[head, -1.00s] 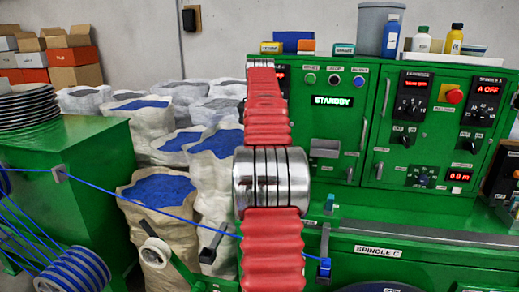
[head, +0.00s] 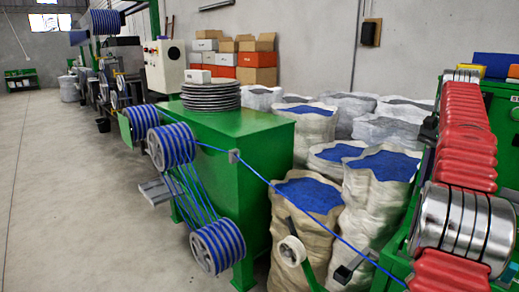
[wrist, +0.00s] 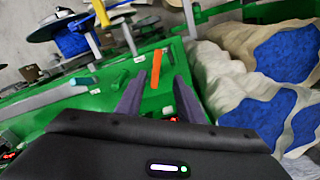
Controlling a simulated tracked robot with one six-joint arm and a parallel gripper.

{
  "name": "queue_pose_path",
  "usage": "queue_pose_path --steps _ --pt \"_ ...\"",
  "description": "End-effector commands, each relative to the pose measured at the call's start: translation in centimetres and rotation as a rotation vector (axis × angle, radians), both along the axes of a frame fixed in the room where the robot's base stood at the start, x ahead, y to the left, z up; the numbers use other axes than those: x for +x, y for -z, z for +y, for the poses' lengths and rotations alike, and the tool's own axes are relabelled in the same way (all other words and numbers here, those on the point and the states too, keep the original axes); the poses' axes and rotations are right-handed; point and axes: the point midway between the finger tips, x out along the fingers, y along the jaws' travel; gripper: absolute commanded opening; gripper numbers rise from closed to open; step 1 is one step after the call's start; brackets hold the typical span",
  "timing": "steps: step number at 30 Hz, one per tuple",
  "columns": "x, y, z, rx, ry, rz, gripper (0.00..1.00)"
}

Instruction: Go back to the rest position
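My gripper (wrist: 159,88) shows in the wrist view as two dark fingers standing apart, with nothing seen held between them. An orange strip (wrist: 156,68) shows in the gap beyond the fingers, against a green surface. The blue cable (head: 320,222) runs from the striped blue rollers (head: 171,145) through a small guide and slopes down to the right, passing in front of the sacks.
A green cabinet (head: 265,145) carries stacked discs (head: 211,94). Open sacks of blue granules (head: 309,196) stand beside it, with cardboard boxes (head: 256,58) behind. The concrete floor (head: 75,200) at left is clear. The wrist view shows sacks (wrist: 300,54) at right.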

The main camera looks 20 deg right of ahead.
Motion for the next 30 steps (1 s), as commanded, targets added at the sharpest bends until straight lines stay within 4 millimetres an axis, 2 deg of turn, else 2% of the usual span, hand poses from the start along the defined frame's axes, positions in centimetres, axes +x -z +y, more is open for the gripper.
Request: queue_pose_path --steps 5,10,15,19,23,30 --pt "0.1 0.0 0.0 -0.001 -0.016 -0.001 0.34" --pt "0.8 0.1 -1.0 -0.040 -0.080 -0.027 0.34" --pt "1.5 3.2 -1.9 -0.050 -0.162 -0.029 0.34" --pt "1.5 5.1 -1.9 -0.053 -0.220 -0.030 0.34" --pt "1.9 6.6 -0.7 -0.062 -0.298 -0.033 0.34" --pt "3.2 8.1 4.3 -0.097 -0.479 -0.047 0.34"
